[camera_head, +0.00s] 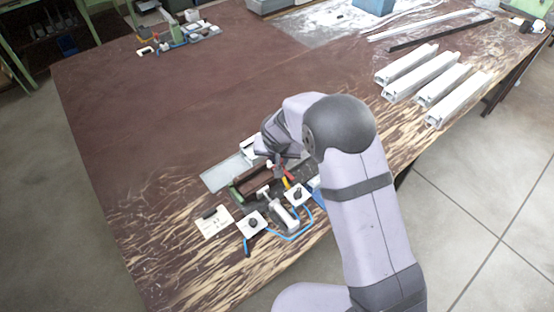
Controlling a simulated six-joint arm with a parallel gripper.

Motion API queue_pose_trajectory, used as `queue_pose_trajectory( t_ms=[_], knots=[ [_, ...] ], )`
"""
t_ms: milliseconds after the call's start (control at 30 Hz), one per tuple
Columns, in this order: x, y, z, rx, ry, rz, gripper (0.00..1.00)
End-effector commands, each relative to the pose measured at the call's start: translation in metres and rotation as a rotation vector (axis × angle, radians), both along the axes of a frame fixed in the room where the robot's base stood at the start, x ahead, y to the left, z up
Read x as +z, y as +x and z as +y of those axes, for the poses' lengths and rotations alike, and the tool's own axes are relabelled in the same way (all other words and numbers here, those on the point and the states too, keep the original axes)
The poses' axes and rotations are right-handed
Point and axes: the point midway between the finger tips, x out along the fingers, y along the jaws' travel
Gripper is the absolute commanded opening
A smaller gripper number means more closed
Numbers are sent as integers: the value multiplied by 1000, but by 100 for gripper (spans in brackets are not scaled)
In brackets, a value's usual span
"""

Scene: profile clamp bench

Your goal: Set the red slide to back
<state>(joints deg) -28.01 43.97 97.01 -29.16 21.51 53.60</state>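A clamp fixture (262,188) stands near the front edge of the brown bench. A small red part (276,173), possibly the red slide, shows at its right side, with a small yellow piece (287,183) just below it. My gripper (279,161) is over the back right of the fixture, close to the red part. Its fingers are dark, small and partly covered by my wrist, so I cannot tell whether they are open or touching anything. The slide's exact position is too small to read.
White plates with black knobs (253,223) (297,193), a blue hose (292,238) and a white card (214,222) lie around the fixture. White profiles (440,83) lie at the right. A similar fixture (178,38) stands at the back left. The bench's left middle is clear.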

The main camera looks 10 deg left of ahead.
Motion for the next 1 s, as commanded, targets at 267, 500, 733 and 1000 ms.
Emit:
queue_pose_trajectory(
  t_ms=[267, 500, 733, 1000],
  knots=[
    [2, 51, -52, -9, 0, -2, 0],
    [1, 77, -78, -4, 1, -2, 0],
    [1, 79, -80, 0, -1, -4, 0],
    [1, 79, -79, -1, -1, -4, 27]
  ],
)
